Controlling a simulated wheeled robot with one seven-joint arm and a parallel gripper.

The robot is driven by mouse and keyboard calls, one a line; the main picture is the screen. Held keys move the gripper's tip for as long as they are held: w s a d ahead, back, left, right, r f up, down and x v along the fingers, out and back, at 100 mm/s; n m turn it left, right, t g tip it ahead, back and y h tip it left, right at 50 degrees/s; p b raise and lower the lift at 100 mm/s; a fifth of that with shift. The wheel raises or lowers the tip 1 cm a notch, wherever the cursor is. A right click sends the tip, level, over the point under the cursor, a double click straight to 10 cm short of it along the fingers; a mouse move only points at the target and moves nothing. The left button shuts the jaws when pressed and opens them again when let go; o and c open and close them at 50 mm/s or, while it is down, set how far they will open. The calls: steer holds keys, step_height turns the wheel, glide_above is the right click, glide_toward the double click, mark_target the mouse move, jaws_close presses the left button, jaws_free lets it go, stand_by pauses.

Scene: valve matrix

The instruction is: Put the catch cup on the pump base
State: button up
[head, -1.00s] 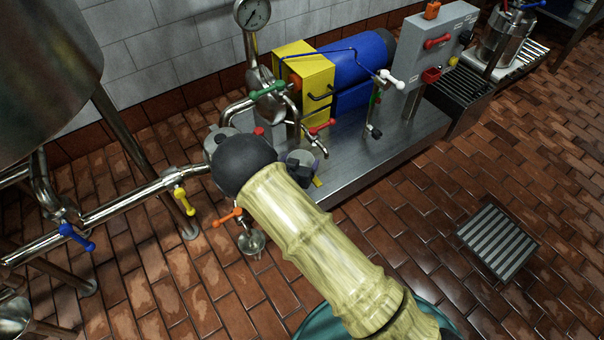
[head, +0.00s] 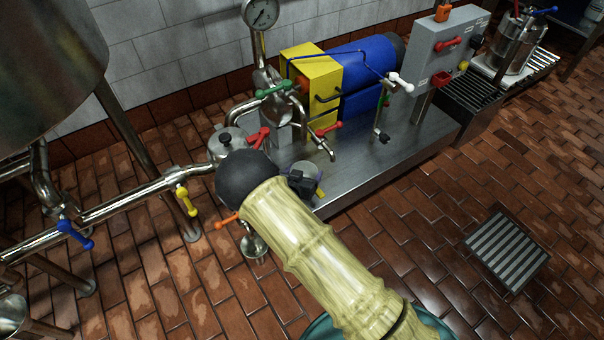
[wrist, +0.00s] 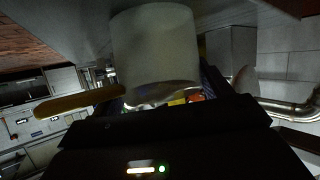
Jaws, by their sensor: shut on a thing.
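The catch cup (head: 307,169) is a small grey, round-topped vessel at the left front edge of the pump base in the head view. In the wrist view the cup (wrist: 157,45) shows large and pale, filling the upper middle. In the head view my gripper (head: 302,184) is a small dark shape, partly hidden behind my arm. The pump base (head: 400,150) is a broad steel plinth under the blue and yellow pump (head: 350,75). I cannot tell whether the cup touches it.
A bent spout (head: 325,147) and a red lever (head: 327,128) stand just behind the cup. A grey control box (head: 440,50) rises at the base's right end. Steel pipe (head: 130,195) runs left. Bare plate lies right of the spout. A drain grate (head: 507,250) is in the floor.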

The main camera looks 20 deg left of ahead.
steer(key=o, duration=1)
steer(key=shift+f, duration=0.15)
steer(key=shift+s+r, duration=0.1)
steer(key=shift+r, duration=0.15)
steer(key=p+v, duration=0.6)
steer(key=v, duration=0.5)
steer(key=shift+s+r, duration=0.15)
steer(key=shift+s, duration=0.2)
